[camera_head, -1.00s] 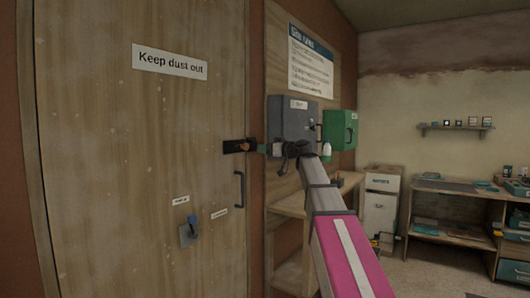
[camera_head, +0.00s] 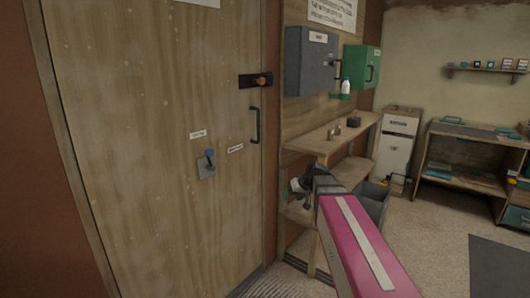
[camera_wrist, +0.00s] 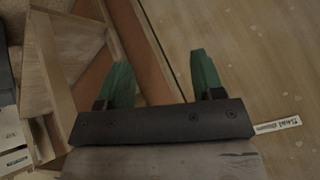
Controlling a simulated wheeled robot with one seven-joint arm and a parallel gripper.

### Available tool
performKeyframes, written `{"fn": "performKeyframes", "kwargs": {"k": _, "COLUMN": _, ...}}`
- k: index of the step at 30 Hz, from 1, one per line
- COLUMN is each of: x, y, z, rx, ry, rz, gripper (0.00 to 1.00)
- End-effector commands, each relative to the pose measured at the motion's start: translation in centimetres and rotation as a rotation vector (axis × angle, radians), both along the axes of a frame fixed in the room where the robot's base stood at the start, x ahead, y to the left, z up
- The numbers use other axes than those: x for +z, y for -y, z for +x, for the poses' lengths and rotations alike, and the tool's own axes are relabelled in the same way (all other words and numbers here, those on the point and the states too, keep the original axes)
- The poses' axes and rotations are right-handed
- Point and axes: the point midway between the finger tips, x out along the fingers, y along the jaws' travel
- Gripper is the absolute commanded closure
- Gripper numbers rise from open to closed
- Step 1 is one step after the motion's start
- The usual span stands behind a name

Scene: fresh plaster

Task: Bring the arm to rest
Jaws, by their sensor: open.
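My arm, with a pink link, reaches forward in the head view, and my gripper (camera_head: 296,190) is low in front of the wooden shelf unit, right of the door. In the wrist view my gripper (camera_wrist: 160,82) shows two green fingers spread apart with nothing between them. Beyond the fingers lie the door face and its frame. The gripper looks clear of any surface, though the exact gap to the shelf unit cannot be told.
A grey box (camera_head: 310,60) and a green box (camera_head: 361,67) hang above the shelf (camera_head: 335,135). A grey bin (camera_head: 371,205) stands beside my arm.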

Motion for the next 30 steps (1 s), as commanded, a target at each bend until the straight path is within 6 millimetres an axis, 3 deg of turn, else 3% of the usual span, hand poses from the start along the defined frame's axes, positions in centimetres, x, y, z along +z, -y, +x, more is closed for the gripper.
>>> {"fn": "performKeyframes", "kwargs": {"k": 1, "x": -2.3, "y": 0.5, "z": -2.0, "rx": -0.022, "ry": -0.050, "rz": -0.029, "gripper": 0.39}}
{"fn": "performKeyframes", "kwargs": {"k": 6, "x": -8.6, "y": 2.4, "z": -7.2, "rx": -0.108, "ry": -0.211, "rz": -0.141, "gripper": 0.39}}
{"fn": "performKeyframes", "kwargs": {"k": 12, "x": -14.5, "y": 4.8, "z": -13.7, "rx": -0.211, "ry": -0.371, "rz": -0.283, "gripper": 0.39}}
{"fn": "performKeyframes", "kwargs": {"k": 15, "x": -16.4, "y": 5.8, "z": -16.2, "rx": -0.252, "ry": -0.427, "rz": -0.344, "gripper": 0.39}}
{"fn": "performKeyframes", "kwargs": {"k": 21, "x": -18.1, "y": 6.9, "z": -18.7, "rx": -0.298, "ry": -0.479, "rz": -0.409, "gripper": 0.39}}
{"fn": "performKeyframes", "kwargs": {"k": 30, "x": -18.3, "y": 7.1, "z": -18.8, "rx": -0.304, "ry": -0.484, "rz": -0.417, "gripper": 0.39}}
